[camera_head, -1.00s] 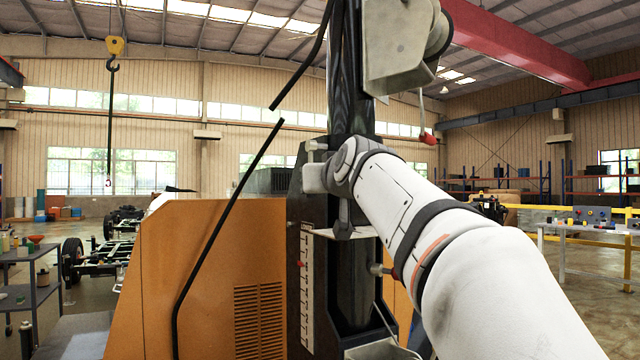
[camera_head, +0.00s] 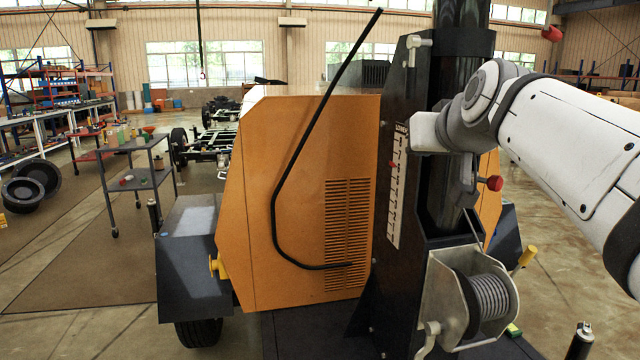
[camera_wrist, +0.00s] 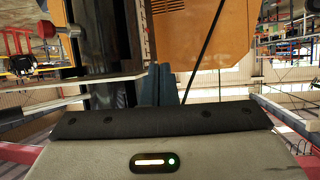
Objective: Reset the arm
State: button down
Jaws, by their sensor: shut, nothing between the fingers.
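My arm comes in from the right in the head view, and its wrist end sits in front of the black mast (camera_head: 440,190) of the light tower. The tower's orange cabinet (camera_head: 290,190) with louvred vents stands to the left of the mast. My gripper (camera_wrist: 167,85) shows in the wrist view as narrow blue-grey fingers close together, shut and empty. The red knob (camera_head: 490,183) is just right of and below my wrist. It also shows in the wrist view (camera_wrist: 45,29). A winch (camera_head: 470,300) with a crank handle is mounted low on the mast.
A bent black rod or cable (camera_head: 275,215) runs across the cabinet front. Open floor (camera_head: 90,260) lies at the left. A dark cylinder (camera_head: 580,340) stands at the bottom right.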

jog(key=s+a+f+g+p, duration=0.2)
jog(key=s+f+g+p, duration=0.8)
jog(key=s+f, duration=1)
jog(key=p, duration=0.3)
jog(key=shift+a+h, duration=0.3)
jog(key=shift+a, duration=0.1)
jog(key=shift+r, duration=0.1)
